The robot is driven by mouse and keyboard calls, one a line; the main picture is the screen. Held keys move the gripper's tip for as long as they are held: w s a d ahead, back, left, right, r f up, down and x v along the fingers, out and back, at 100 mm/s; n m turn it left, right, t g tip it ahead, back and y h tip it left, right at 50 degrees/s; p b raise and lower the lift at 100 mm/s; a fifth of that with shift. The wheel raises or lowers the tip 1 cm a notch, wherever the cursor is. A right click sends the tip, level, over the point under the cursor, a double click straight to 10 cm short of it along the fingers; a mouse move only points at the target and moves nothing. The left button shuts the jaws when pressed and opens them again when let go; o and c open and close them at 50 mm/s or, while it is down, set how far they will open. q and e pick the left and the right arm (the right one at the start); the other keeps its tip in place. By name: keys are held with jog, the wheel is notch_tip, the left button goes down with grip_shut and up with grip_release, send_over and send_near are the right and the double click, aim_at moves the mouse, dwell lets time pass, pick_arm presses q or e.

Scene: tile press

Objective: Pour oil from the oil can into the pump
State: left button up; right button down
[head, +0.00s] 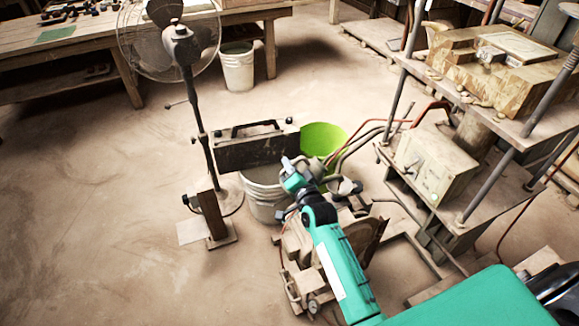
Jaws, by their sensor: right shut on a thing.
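My right arm reaches in from the lower right, with its gripper (333,179) over the floor machine beside the press. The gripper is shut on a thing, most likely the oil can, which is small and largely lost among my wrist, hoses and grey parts. I cannot tell its tilt or whether oil flows. The dusty machine on the floor (298,249), probably the pump, lies under my forearm and is partly hidden by it. Its opening is not clear. My left gripper is not in view.
A dark box with a handle (250,152) is at the white bucket (262,190), near a lime-green bucket (322,138). A standing fan (205,140) is left. The press (500,110) and a control box (436,165) stand right, with hoses between. The left floor is clear.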

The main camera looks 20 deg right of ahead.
aim_at(298, 158)
jog(key=shift+r, duration=0.2)
dwell(0.5)
jog(key=shift+d+r+m+p, duration=0.3)
jog(key=shift+d+r+p, duration=0.1)
jog(key=shift+p, duration=0.2)
dwell(0.6)
jog(key=shift+d+r+m+p, duration=0.3)
jog(key=shift+d+r+p, duration=0.15)
jog(key=shift+p, duration=0.1)
dwell(0.7)
jog(key=shift+d+r+m+p, duration=0.3)
jog(key=shift+d+r+p, duration=0.1)
jog(key=shift+r+p, duration=0.05)
dwell(0.7)
